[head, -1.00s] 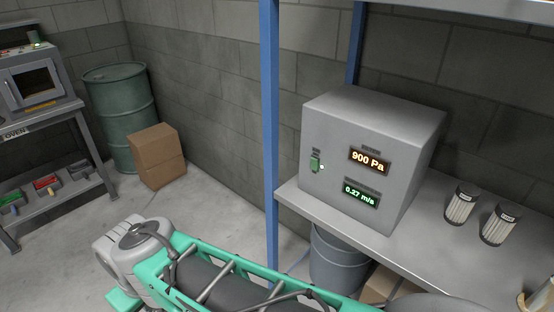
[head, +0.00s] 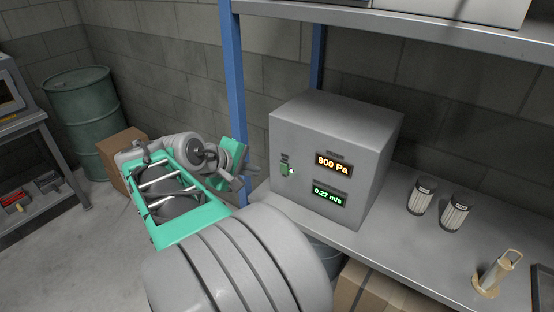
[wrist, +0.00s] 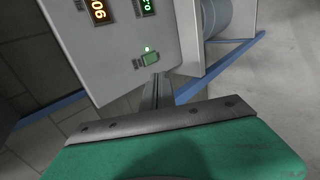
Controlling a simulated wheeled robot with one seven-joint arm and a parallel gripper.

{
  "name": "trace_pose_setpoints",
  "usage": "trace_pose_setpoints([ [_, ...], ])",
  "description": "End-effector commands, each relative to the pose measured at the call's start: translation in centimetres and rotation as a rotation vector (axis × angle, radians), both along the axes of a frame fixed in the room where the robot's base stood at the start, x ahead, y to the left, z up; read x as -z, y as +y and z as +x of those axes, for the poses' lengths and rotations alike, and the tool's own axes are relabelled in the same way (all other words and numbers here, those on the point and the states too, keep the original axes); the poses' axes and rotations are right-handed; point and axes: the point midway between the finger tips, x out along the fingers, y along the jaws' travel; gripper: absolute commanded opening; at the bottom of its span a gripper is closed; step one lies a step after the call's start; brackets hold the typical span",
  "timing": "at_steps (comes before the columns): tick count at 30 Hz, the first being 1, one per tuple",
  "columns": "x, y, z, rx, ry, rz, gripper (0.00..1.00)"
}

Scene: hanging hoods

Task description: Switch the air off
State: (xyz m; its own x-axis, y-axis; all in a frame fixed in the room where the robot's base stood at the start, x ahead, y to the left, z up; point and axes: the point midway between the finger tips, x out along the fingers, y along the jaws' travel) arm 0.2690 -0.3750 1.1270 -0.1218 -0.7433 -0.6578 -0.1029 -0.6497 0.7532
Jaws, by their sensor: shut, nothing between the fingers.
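A grey metal control box (head: 300,135) stands on the shelf. Its front has a green switch (head: 285,169) with a small lit lamp (head: 291,171) beside it. An amber display (head: 333,164) reads 900 Pa and a green display (head: 328,194) reads 0.27 m/s. My gripper (head: 254,170) is shut and empty, just left of the box front. In the wrist view the shut fingers (wrist: 157,86) point toward the switch (wrist: 150,60), and its lamp (wrist: 147,49) is lit. I cannot tell the exact gap between fingertips and switch.
A blue shelf post (head: 232,70) rises behind my gripper. Two filter cartridges (head: 421,196) (head: 455,212) and a brass-coloured item (head: 497,275) stand right of the box. Cardboard boxes (head: 365,292) sit below the shelf. A green drum (head: 85,120) stands at the left.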

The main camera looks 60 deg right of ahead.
Motion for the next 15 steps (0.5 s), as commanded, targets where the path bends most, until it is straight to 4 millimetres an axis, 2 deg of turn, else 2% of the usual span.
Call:
trace_pose_setpoints([
  [9, 0.3, -0.2, 0.0, 0.0, 0.0, 0.0, 0.0],
  [15, 2.1, -2.3, -0.5, 0.004, 0.001, 0.003, 0.0],
])
